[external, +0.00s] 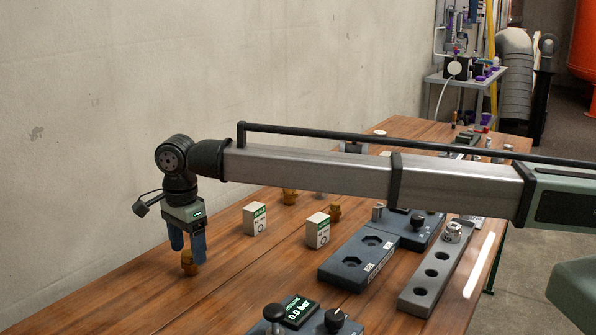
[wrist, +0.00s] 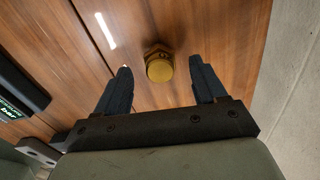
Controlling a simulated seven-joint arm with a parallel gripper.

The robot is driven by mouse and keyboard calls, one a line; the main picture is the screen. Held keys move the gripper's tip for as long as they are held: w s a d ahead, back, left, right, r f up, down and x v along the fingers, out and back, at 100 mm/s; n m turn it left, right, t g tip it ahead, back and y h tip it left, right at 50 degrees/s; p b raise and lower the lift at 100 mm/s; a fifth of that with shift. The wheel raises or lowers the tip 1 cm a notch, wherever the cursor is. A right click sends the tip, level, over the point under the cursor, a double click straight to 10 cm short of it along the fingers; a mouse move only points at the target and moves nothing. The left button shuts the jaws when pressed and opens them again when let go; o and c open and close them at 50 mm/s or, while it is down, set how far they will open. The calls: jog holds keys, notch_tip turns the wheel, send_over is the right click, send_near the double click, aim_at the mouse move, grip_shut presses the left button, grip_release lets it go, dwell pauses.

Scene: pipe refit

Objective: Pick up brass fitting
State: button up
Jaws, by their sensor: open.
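A brass fitting (external: 188,261) stands on the wooden table at the left, right below my gripper (external: 188,252). In the wrist view the brass fitting (wrist: 160,65) lies between the lines of the two dark fingers and just beyond their tips, with bare gaps on both sides. My gripper (wrist: 159,72) is open and empty, pointing down. Two more brass fittings stand farther back, one (external: 290,195) behind the left box and one (external: 335,212) beside the right box.
Two small white-green boxes (external: 254,219) (external: 318,231) stand right of my gripper. Blue-grey blocks with hex sockets (external: 357,262), a grey plate with holes (external: 437,270) and a gauge unit reading 0.0 bar (external: 298,313) are farther right. The wall is behind. Table around the fitting is clear.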

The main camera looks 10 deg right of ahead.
notch_tip(320, 180, down, 2)
jog(key=shift+f, duration=0.2)
jog(key=c, duration=1.2)
